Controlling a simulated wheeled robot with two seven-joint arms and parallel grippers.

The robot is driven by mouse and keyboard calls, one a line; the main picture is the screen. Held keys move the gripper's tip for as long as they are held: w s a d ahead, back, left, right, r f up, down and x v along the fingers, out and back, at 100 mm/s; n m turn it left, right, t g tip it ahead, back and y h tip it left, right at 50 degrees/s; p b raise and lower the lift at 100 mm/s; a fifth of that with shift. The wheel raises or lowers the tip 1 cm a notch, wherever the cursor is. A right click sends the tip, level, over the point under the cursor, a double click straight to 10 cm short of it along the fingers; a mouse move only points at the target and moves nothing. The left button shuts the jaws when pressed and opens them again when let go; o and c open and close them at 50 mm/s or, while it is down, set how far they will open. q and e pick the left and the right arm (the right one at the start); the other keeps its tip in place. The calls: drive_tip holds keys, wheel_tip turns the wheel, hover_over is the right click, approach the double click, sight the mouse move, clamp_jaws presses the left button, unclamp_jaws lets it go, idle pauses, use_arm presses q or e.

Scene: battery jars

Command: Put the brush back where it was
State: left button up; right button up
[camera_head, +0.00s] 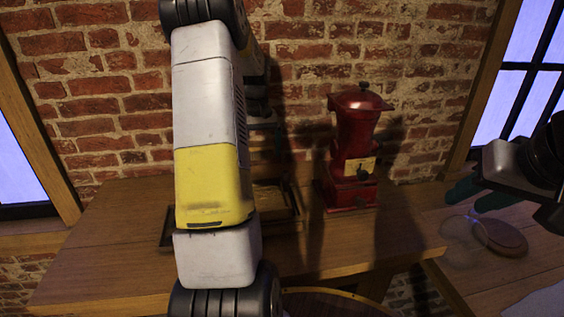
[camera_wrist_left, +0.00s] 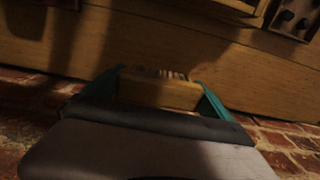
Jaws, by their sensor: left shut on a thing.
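The wooden brush (camera_wrist_left: 160,94) shows in the left wrist view as a pale block with dark bristles along one edge. My left gripper (camera_wrist_left: 160,76) is shut on it, with one teal finger at each end of the block. A wooden surface shows beyond the brush; I cannot tell whether the brush touches it. In the head view my left arm hides most of that gripper and the brush. My right gripper (camera_head: 480,195) is at the right, above the side table, with its teal fingers apart and nothing visible between them.
A red grinder (camera_head: 355,150) stands on the wooden table (camera_head: 110,245), right of my left arm. A dark-rimmed tray (camera_head: 290,208) lies partly behind that arm. A round wooden disc (camera_head: 500,238) lies on the side table. The brick wall (camera_head: 100,90) closes off the back. The table's left part is clear.

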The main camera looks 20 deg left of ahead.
sight(259, 144)
use_arm(q)
drive_tip(key=shift+f, duration=3.55)
drive_tip(key=shift+f, duration=0.15)
drive_tip(key=o, duration=0.9)
drive_tip(key=shift+o, duration=0.2)
wheel_tip(259, 144, up, 12)
drive_tip(key=shift+r, duration=0.15)
drive_tip(key=s+d+r+m+t+h, duration=0.1)
drive_tip(key=s+d+r+m+t, duration=0.15)
drive_tip(key=s+d+r, duration=0.5)
drive_tip(key=s+d+r+m+t, duration=0.2)
drive_tip(key=s+d+r+m, duration=0.15)
drive_tip(key=s+d, duration=0.65)
drive_tip(key=s+d+f+m+t+h, duration=0.1)
drive_tip(key=s+d, duration=0.3)
drive_tip(key=s, duration=0.4)
drive_tip(key=shift+s+t, duration=0.15)
drive_tip(key=shift+t, duration=0.2)
drive_tip(key=shift+d, duration=0.1)
